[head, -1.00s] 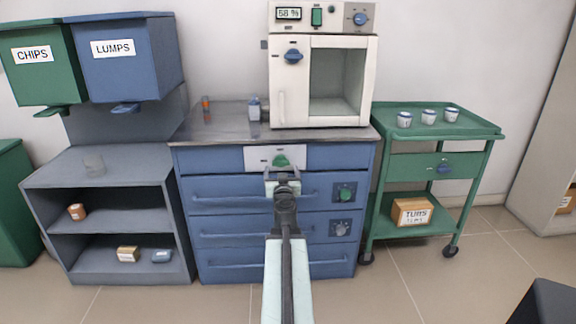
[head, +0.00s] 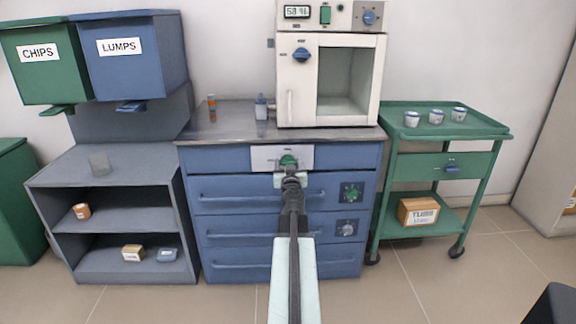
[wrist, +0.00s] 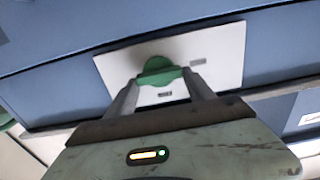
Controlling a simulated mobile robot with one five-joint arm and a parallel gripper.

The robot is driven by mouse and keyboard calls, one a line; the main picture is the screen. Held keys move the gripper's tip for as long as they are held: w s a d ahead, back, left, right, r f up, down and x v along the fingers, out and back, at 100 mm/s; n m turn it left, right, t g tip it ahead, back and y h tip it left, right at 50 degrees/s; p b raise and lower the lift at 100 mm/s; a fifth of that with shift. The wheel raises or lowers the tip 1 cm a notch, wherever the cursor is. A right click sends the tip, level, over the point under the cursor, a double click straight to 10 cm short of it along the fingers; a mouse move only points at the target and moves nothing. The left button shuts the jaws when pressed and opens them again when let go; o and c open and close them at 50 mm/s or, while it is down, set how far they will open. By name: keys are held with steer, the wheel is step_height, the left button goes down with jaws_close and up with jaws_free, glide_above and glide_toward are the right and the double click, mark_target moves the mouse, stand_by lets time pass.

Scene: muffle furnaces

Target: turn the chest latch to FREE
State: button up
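The chest latch is a green knob (head: 289,160) on a white plate (head: 262,157) at the top of the blue drawer chest (head: 225,160). The knob (wrist: 159,71) also shows in the wrist view, its long side roughly along the plate (wrist: 223,47). Two small labels on the plate are too small to read. My gripper (head: 290,170) is right in front of the latch. In the wrist view my gripper (wrist: 160,82) has its fingers apart, one at each side of the knob. Whether they touch it is unclear.
Below the latch are drawers with two dials, one green (head: 351,192) and one grey (head: 347,229). A white furnace (head: 299,85) stands on the chest top. A green cart (head: 400,165) is at the right, a grey shelf (head: 55,181) at the left. The floor in front is clear.

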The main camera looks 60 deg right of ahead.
steer(key=shift+a, duration=0.15)
steer(key=m, duration=0.2)
steer(key=shift+m, duration=0.4)
steer(key=m, duration=0.6)
steer(key=shift+s+f, duration=0.15)
steer(key=shift+s+f+m+b, duration=0.1)
steer(key=shift+m+b, duration=0.05)
steer(key=shift+m, duration=2.05)
steer(key=shift+f+m+b, duration=0.1)
steer(key=shift+m+b, duration=0.05)
steer(key=shift+m, duration=2.05)
steer(key=o, duration=1.4)
